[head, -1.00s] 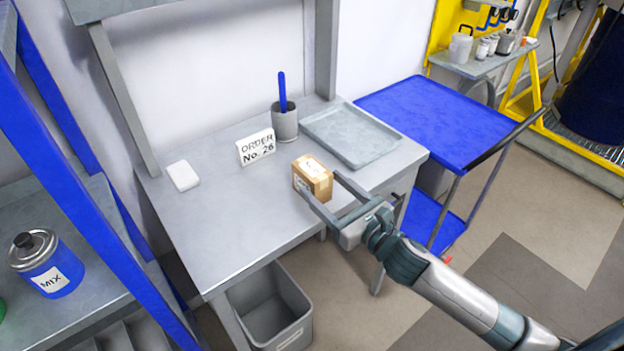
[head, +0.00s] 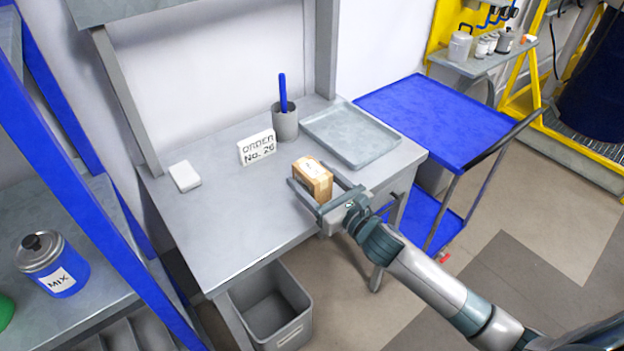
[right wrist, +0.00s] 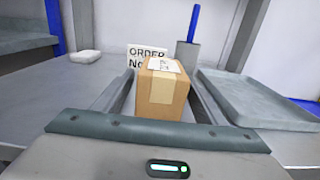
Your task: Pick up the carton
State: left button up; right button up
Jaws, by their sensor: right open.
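The carton (head: 313,179) is a small brown box with a white label and pale tape on top. It stands upright on the grey table (head: 220,220) near the table's right front edge. My right gripper (head: 312,176) is open, with one finger on each side of the carton. In the right wrist view the carton (right wrist: 162,90) stands between the two fingers, with a gap to the palm. Whether a finger touches it, I cannot tell. My left gripper is not in view.
An order sign (head: 256,147), a grey cup (head: 285,122) with a blue pen, a grey tray (head: 351,135) and a white block (head: 185,176) are on the table. A blue cart (head: 440,120) stands at right. A grey bin (head: 272,312) is below the front edge.

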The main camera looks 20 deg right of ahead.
aim_at(312, 169)
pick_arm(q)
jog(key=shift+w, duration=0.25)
pick_arm(e)
jog(key=c, duration=1.3)
jog(key=shift+o, duration=0.2)
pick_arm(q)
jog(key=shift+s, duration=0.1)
pick_arm(e)
jog(key=shift+r, duration=0.15)
